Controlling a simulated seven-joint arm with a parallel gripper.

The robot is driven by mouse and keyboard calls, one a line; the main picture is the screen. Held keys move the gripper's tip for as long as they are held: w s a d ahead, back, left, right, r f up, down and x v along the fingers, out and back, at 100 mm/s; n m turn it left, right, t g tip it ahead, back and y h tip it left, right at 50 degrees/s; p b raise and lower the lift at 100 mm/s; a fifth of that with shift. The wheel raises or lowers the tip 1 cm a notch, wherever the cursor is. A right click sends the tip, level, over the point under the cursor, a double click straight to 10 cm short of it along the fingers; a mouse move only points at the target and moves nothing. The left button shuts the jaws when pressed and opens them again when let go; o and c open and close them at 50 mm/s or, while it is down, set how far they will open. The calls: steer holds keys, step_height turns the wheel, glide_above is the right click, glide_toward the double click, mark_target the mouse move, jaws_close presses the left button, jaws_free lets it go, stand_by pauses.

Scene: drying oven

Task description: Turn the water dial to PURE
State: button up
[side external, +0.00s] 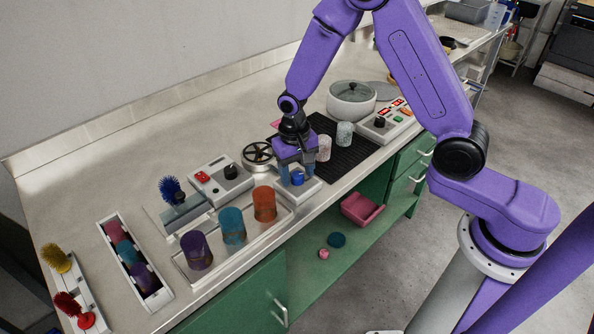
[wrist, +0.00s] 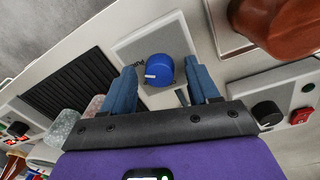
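A blue dial (wrist: 159,69) with a white pointer line stands on a light grey panel (wrist: 175,38). In the wrist view the pointer line points to the left. The dial also shows in the side view (side external: 297,177), under my gripper. My gripper (wrist: 161,68) is open, pointing down, with one finger on each side of the dial in the wrist view. I cannot tell whether a finger touches it. The gripper also shows in the side view (side external: 296,172).
A control box with a black knob (side external: 231,171) and a red button is left of my gripper. An orange cup (side external: 264,204) stands close in front. A black ribbed mat (side external: 345,152) with two speckled cups lies to the right. A metal handwheel (side external: 257,155) is behind.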

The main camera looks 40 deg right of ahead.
mark_target(295, 178)
step_height(295, 178, up, 17)
steer(key=shift+a+r, duration=0.2)
steer(key=shift+a, duration=0.2)
stand_by(0.5)
steer(key=shift+w, duration=0.1)
steer(key=s+d+n, duration=0.2)
steer(key=s+n, duration=0.6)
steer(key=s, duration=0.6)
steer(key=s+d+f+n+y, duration=0.1)
steer(key=s+n, duration=0.6)
steer(key=s, duration=0.7)
steer(key=shift+d+f+n, duration=0.15)
steer(key=shift+d+n, duration=0.25)
steer(key=shift+d, duration=0.45)
